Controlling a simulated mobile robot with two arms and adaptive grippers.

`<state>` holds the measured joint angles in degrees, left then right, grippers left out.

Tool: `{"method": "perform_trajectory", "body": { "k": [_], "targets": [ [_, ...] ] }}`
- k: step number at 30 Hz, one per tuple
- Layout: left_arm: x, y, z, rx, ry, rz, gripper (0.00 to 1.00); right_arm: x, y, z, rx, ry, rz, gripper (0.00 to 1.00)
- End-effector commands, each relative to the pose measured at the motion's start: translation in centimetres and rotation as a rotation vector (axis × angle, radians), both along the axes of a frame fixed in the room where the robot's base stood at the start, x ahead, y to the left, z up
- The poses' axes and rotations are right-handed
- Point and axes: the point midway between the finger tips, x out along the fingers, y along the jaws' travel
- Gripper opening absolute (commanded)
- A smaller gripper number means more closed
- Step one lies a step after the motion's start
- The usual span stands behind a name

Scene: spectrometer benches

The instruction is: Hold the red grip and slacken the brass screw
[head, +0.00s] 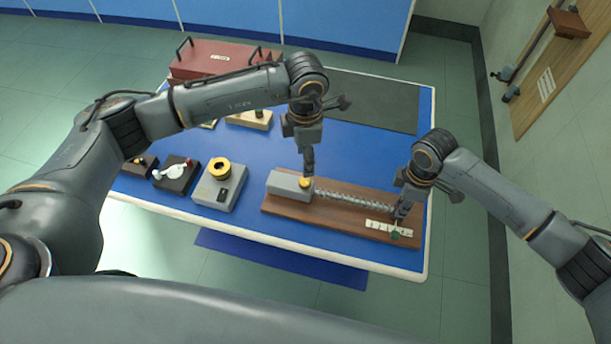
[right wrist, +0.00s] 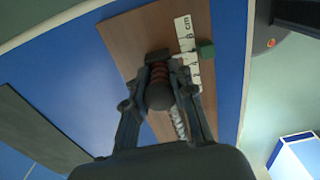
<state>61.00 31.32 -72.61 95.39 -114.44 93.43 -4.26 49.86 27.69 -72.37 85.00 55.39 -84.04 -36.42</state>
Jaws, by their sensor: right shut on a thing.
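The wooden board (head: 285,209) lies near the table's front edge and carries a grey block (head: 285,186), a coiled spring (head: 350,200) and a white cm scale (head: 380,228). The brass screw (head: 304,183) sits on top of the grey block's right end. My left gripper (head: 306,174) points down at the brass screw with its fingertips at it; whether they are closed is unclear. My right gripper (head: 402,210) is at the spring's right end. In the right wrist view it is shut on the ribbed red grip (right wrist: 159,73); the head view hides the grip.
A green piece (head: 395,236) stands beside the scale. Left of the board are a grey box with a yellow ring (head: 218,168) and small dark-based devices (head: 176,173). A red case (head: 212,58) and a dark mat (head: 375,100) lie at the back.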

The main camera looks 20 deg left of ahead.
Motion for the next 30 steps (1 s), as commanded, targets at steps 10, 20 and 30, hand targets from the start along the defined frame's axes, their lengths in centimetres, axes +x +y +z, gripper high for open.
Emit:
{"method": "perform_trajectory", "body": {
  "k": [10, 20, 30],
  "targets": [
    [-0.2, 0.0, -6.8, 0.000, 0.005, 0.001, 0.52, -0.2, -0.1, -0.2, -0.003, 0.006, 0.001, 0.00],
    [-0.1, 0.0, -8.9, -0.001, 0.003, 0.001, 0.52, -0.2, -0.1, -0.2, -0.003, 0.006, 0.001, 0.00],
    [-0.1, 0.0, -8.9, -0.001, 0.003, 0.001, 0.24, -0.2, -0.1, -0.3, -0.003, 0.007, 0.001, 0.00]
  ]
}}
